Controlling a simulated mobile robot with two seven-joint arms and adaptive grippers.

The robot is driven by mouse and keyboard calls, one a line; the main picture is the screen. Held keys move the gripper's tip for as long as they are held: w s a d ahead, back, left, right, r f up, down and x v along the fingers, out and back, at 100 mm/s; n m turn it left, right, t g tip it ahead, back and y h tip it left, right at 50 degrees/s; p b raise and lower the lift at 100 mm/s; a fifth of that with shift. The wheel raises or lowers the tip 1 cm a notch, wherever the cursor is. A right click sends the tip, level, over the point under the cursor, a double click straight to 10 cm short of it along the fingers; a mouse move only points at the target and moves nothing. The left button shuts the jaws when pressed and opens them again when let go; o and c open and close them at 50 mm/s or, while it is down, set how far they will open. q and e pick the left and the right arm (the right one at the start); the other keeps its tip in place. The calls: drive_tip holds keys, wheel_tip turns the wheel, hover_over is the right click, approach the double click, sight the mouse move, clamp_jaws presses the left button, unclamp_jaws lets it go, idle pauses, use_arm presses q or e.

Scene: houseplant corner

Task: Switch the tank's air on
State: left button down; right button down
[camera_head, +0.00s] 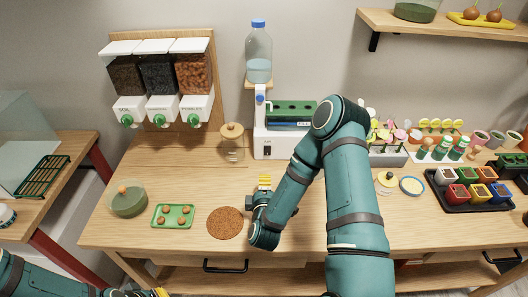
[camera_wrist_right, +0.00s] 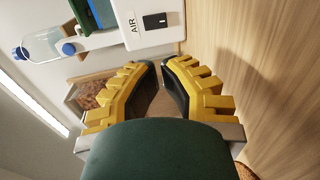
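The tank (camera_head: 292,112) stands at the back of the bench, in a white housing with a green strip on top. A small black switch (camera_head: 267,150) is on the housing's front face. The wrist view shows this switch (camera_wrist_right: 155,20) beside the printed word AIR. My right gripper (camera_head: 265,178) is in front of the housing, apart from the switch. In the wrist view its yellow fingertips (camera_wrist_right: 160,66) come together with nothing between them. My left gripper (camera_head: 152,293) barely shows at the bottom edge, so its opening is hidden.
A clear bottle (camera_head: 258,55) stands above the housing's left end. A lidded glass jar (camera_head: 232,145) is left of the housing. A round cork mat (camera_head: 225,223) and green tray (camera_head: 173,215) lie in front. Dispensers (camera_head: 160,80) hang on the wall.

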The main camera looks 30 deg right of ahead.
sight(265, 153)
drive_tip(key=shift+s, duration=0.1)
drive_tip(key=x, duration=1.4)
drive_tip(key=shift+a+r, duration=0.1)
